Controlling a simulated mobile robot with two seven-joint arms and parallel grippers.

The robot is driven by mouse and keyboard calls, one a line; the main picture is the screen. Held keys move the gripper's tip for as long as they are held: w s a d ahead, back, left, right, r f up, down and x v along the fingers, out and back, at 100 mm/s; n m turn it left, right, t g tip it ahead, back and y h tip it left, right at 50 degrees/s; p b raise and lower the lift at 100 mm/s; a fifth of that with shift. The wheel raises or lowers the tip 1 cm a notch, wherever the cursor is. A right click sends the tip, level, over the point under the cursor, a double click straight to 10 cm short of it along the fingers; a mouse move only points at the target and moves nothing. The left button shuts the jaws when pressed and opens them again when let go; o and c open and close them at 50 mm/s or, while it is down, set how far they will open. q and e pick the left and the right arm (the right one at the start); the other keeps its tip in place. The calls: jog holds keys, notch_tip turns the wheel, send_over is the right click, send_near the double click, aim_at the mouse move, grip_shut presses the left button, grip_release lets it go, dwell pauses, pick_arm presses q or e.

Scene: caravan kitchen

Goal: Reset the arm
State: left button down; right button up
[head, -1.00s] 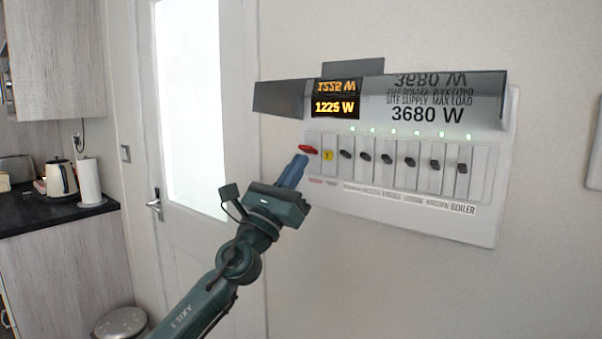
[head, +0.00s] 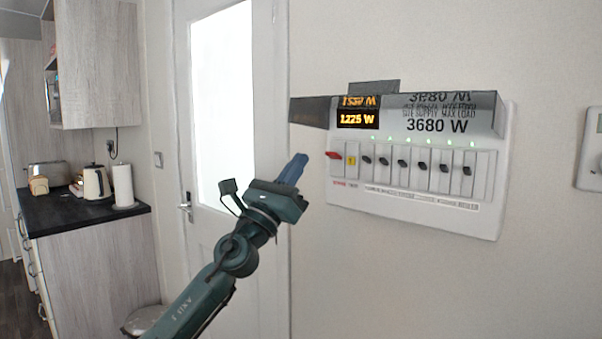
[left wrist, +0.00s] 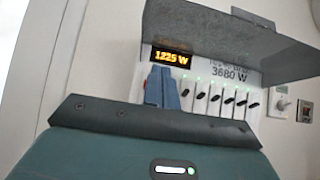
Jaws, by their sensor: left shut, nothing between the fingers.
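My left gripper (head: 297,166) is shut and empty, its blue fingers pointing up and to the right. It is in front of the white door's right edge, left of the electrical panel (head: 420,215) and apart from it. The panel has a red switch (head: 333,155), a yellow button (head: 352,161) and a row of black switches with green lights above. Its orange display (head: 358,120) reads 1225 W, next to the print 3680 W. In the left wrist view the shut fingers (left wrist: 160,82) stand before the panel and hide its left switches. My right gripper is not in view.
A grey flap (head: 455,108) juts out over the panel's switches. The white door (head: 222,130) with a handle (head: 185,208) is behind my arm. A dark counter (head: 80,212) with a kettle (head: 96,182) and paper roll (head: 123,184) is at left. The wall right of the panel is mostly bare.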

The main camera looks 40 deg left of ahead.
pick_arm(q)
jog(key=shift+s+a+r, duration=0.1)
jog(key=shift+s+r, duration=0.05)
jog(key=shift+s, duration=0.4)
jog(key=shift+w, duration=0.1)
jog(key=s+d+f+n+g+y+p, duration=0.1)
jog(key=d+f+n+g, duration=0.2)
jog(key=f+n, duration=0.55)
jog(key=s+d+f+n+g, duration=0.15)
jog(key=d+f+n, duration=0.25)
jog(key=f, duration=1)
jog(key=d+f+n+g+y+p, duration=0.1)
jog(key=d+f+n+g, duration=0.2)
jog(key=f+n, duration=0.55)
jog(key=s+d+f+n+g+h, duration=0.1)
jog(key=s+d+f+n+g, duration=0.3)
jog(key=s+f, duration=0.6)
jog(key=s+d+f+n+g+h+p, duration=0.1)
jog(key=s+d+f+n+g, duration=0.3)
jog(key=s+d+f+n, duration=0.5)
notch_tip(320, 180, down, 3)
jog(key=shift+s+d+r+h, duration=0.15)
jog(key=shift+s+d+h, duration=0.15)
jog(key=shift+s+d, duration=0.65)
